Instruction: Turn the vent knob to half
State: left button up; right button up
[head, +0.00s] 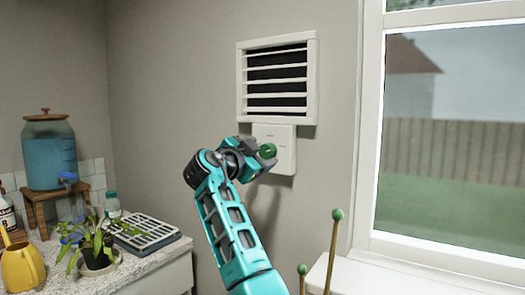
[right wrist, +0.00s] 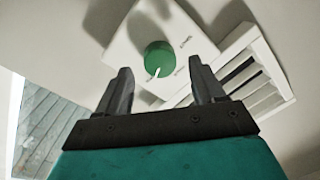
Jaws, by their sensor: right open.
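The green vent knob (head: 267,150) sits on a white control plate (head: 285,160) on the wall, below the vent. In the right wrist view the round knob (right wrist: 159,56) has a white pointer line running toward its lower edge. Small dark lettering on the plate (right wrist: 125,50) beside the knob is too small to read surely. My right gripper (right wrist: 160,68) is open, one finger to each side of the knob in that view; I cannot tell whether they touch it. In the head view my right gripper (head: 262,158) is close to the plate. My left gripper is out of view.
A white slatted vent (head: 277,83) is above the plate. The window (head: 450,130) is to the right. At left, a counter holds a blue water dispenser (head: 50,150), a potted plant (head: 98,258), a yellow watering can (head: 22,268) and a grey rack (head: 150,232). Green-tipped stakes (head: 333,245) rise at the front.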

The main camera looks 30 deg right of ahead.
jog(key=shift+x, duration=1)
jog(key=c, duration=1.1)
